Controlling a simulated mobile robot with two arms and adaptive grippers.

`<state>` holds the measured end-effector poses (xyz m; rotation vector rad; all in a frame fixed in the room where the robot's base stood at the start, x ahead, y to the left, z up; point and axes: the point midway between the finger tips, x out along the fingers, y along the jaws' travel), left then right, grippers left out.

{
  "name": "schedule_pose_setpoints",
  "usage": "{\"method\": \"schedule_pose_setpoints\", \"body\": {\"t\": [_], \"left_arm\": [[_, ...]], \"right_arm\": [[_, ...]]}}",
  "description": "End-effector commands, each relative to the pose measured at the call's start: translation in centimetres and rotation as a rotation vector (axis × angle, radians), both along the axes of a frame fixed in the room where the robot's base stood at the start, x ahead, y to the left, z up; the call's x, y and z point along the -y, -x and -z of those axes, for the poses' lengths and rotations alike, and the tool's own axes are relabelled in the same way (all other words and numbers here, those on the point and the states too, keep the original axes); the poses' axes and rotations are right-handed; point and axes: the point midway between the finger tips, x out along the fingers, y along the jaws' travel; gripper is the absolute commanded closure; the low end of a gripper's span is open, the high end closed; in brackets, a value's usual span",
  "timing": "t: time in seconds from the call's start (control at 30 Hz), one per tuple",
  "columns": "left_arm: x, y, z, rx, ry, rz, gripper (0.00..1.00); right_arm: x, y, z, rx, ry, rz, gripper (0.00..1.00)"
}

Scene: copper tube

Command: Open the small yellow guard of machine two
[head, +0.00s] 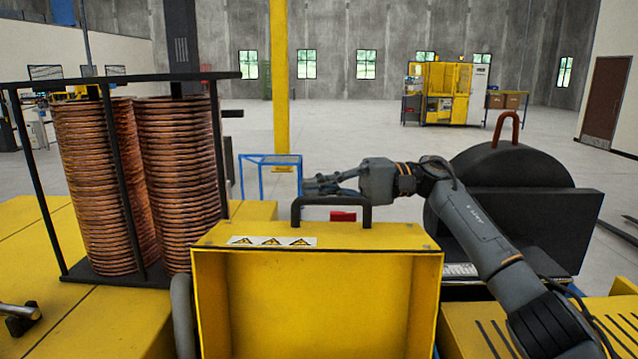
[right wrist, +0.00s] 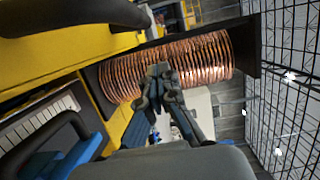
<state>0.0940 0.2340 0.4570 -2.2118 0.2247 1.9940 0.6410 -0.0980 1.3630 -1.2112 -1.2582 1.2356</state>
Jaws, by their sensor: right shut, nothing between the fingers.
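The small yellow guard (head: 318,305) stands in the middle foreground of the head view, with its hollow, rimmed side facing me. Warning labels are on its top left, and a black handle (head: 331,201) rises from its top. I cannot tell from this view how far the guard is open. My right gripper (head: 312,185) is beyond and above the guard, by the handle, its fingers pointing left.
Two upright copper coils (head: 95,185) stand in a black frame at left. A large black rounded part (head: 510,165) stands at right, behind my right arm. A blue frame stand (head: 270,172) and a yellow pillar (head: 280,90) are beyond. Open floor lies further back.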

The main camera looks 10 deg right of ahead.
Motion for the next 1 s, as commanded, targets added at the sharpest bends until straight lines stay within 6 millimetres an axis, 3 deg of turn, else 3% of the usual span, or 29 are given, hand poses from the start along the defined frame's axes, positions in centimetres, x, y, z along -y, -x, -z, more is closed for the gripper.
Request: {"method": "schedule_pose_setpoints", "body": {"t": [0.43,0.87,1.0], "left_arm": [[-0.3,0.7,-1.5,-0.011,-0.005,0.001,0.6],[-0.2,0.8,-1.4,-0.013,-0.004,-0.001,0.6],[-0.1,0.7,-0.2,-0.012,-0.001,-0.002,0.6]], "right_arm": [[-0.4,3.1,0.1,-0.002,0.001,0.002,1.0],[-0.4,3.3,0.2,-0.002,0.0,0.003,1.0],[-0.4,3.3,0.6,0.001,0.0,0.002,1.0]]}}
